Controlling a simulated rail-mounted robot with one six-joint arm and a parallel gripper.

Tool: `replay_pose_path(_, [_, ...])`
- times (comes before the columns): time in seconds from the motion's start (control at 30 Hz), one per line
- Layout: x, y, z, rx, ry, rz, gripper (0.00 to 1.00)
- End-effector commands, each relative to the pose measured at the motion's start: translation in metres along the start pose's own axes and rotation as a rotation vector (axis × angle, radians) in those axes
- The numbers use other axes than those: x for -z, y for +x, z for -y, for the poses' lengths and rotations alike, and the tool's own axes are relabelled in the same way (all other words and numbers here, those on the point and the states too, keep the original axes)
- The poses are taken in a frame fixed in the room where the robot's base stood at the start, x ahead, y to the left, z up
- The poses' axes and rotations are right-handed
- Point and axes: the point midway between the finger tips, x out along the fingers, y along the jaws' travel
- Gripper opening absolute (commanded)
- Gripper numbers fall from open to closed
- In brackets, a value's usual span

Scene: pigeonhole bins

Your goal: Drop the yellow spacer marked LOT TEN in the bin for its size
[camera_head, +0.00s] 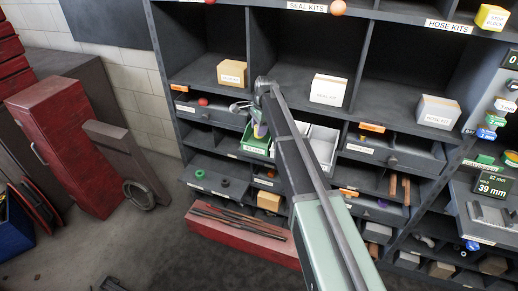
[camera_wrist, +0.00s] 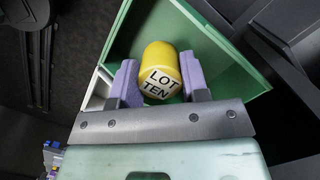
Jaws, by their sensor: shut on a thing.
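The yellow spacer (camera_wrist: 160,62) is a short cylinder with a white label reading LOT TEN. My gripper (camera_wrist: 160,78) has its purple fingers on both sides of it and is shut on it. In the wrist view a green bin (camera_wrist: 222,45) lies behind and around the spacer; the height between them is hard to tell. In the head view my gripper (camera_head: 259,130) is over the green bin (camera_head: 254,151), with the arm hiding part of the shelf. The spacer itself is mostly hidden there.
Pale bins (camera_head: 322,146) stand right of the green one. Above are open pigeonholes with boxes (camera_head: 328,89). Drawers (camera_head: 395,154) and low shelves surround the bins. A dark display (camera_head: 491,184) at right reads 39 mm. A red cabinet (camera_head: 65,140) stands left; the floor in front is open.

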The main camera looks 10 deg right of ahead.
Motion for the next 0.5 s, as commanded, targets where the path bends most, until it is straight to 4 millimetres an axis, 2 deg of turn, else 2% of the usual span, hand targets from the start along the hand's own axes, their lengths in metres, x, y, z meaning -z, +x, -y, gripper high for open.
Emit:
replay_pose_path(0.1, [0.001, 0.005, 0.000, 0.000, 0.000, 0.000, 0.14])
replay_pose_path(0.3, [0.007, 0.045, 0.000, 0.000, 0.000, 0.000, 0.14])
replay_pose_path(0.5, [0.006, 0.039, 0.000, 0.000, 0.000, 0.000, 0.14])
